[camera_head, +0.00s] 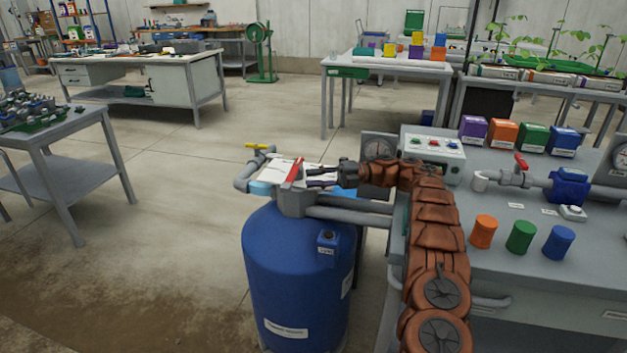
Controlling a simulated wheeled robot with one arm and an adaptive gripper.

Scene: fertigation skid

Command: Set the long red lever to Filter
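The long red lever (293,173) sits on the grey valve head (294,203) on top of the blue tank (298,268). It slants up and to the right across a pale plate (272,171); any position marks on the plate are too small to read. My gripper (312,178) is dark and reaches in from the right at the lever's height, its tips close beside the lever. I cannot tell whether they touch it or how far apart the fingers are. My rust-brown arm hides part of the bench edge and the pipes behind it.
A yellow-handled valve (256,147) stands just behind the valve head. Grey pipes (348,215) run right from the head. The right bench (495,232) carries a red-handled valve (520,163), a control box (432,148) and coloured containers. The floor left of the tank is clear.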

